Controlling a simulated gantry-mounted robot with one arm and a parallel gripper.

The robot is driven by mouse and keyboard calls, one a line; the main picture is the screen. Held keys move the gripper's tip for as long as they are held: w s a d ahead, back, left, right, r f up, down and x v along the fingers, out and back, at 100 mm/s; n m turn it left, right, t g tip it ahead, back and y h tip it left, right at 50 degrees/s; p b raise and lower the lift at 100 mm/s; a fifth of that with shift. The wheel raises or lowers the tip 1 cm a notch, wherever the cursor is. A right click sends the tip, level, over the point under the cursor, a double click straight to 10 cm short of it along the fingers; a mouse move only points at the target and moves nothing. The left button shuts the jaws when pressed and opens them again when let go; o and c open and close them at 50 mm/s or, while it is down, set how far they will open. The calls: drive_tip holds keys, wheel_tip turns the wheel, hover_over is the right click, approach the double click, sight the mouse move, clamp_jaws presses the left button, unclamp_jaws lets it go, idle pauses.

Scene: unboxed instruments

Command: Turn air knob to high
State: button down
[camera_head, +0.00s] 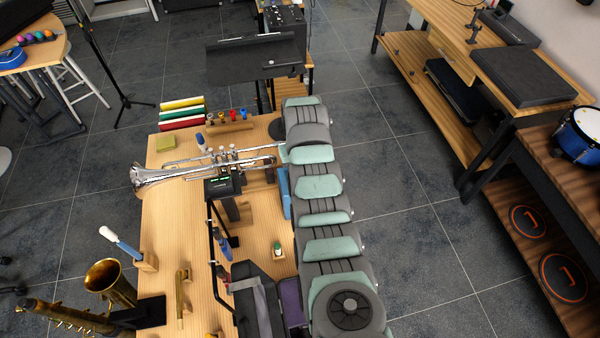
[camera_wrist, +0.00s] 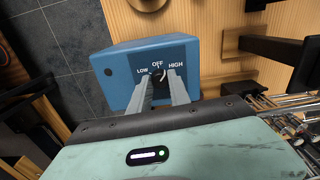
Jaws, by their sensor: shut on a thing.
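A blue box (camera_wrist: 120,65) with the labels LOW, OFF and HIGH shows in the wrist view, on a wooden surface. Its dark air knob (camera_wrist: 158,73) sits just below the word OFF. My gripper (camera_wrist: 161,78) has one finger on each side of the knob and is shut on it. The fingers hide most of the knob, so I cannot tell exactly where it points. In the head view my arm reaches over the bench and hides the knob; my gripper cannot be made out there.
The wooden bench (camera_head: 165,220) holds a silver trumpet (camera_head: 160,172) close to my arm. A brass saxophone (camera_head: 105,280) stands at the near left. A black music stand (camera_head: 255,60) is behind the bench. Metal tubing (camera_wrist: 285,105) shows at the right of the wrist view.

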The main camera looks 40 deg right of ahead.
drive_tip(key=shift+m, duration=1.8)
drive_tip(key=c, duration=1.2)
unclamp_jaws()
wheel_tip(320, 180, up, 11)
drive_tip(key=shift+f+p, duration=0.15)
drive_tip(key=shift+p, duration=0.25)
